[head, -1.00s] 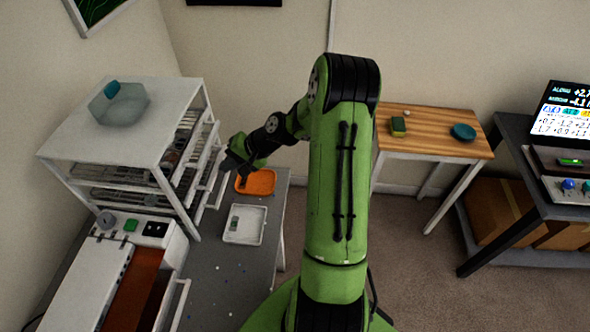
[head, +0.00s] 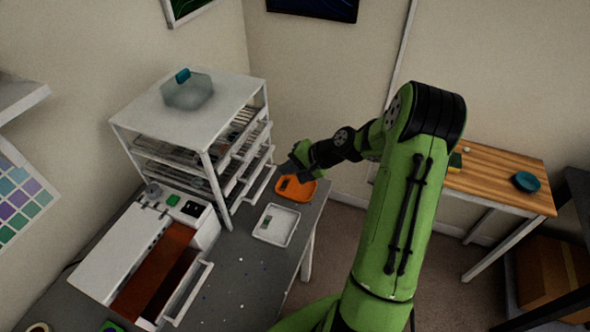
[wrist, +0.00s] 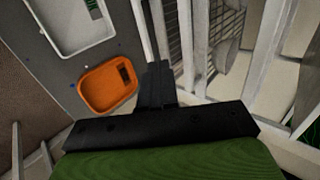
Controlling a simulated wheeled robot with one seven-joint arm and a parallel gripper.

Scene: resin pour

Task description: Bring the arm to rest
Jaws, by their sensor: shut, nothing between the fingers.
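My green arm spans the middle right of the head view, bent at a black elbow, and reaches left to the drawer rack. My gripper (head: 291,171) is beside the rack's right side, above the orange tray (head: 309,192). In the wrist view my gripper's black fingers (wrist: 158,72) are together with nothing between them. The orange tray also shows in the wrist view (wrist: 90,102), left of the fingers, with a dark piece in it. I cannot tell whether the fingers touch the rack.
The white rack (head: 153,121) with several pulled-out drawers stands close to my gripper. A white tray (head: 262,236) lies on the grey table (head: 243,290). A machine with a brown bed (head: 158,268) sits at the front left. A wooden side table (head: 490,187) is at the right.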

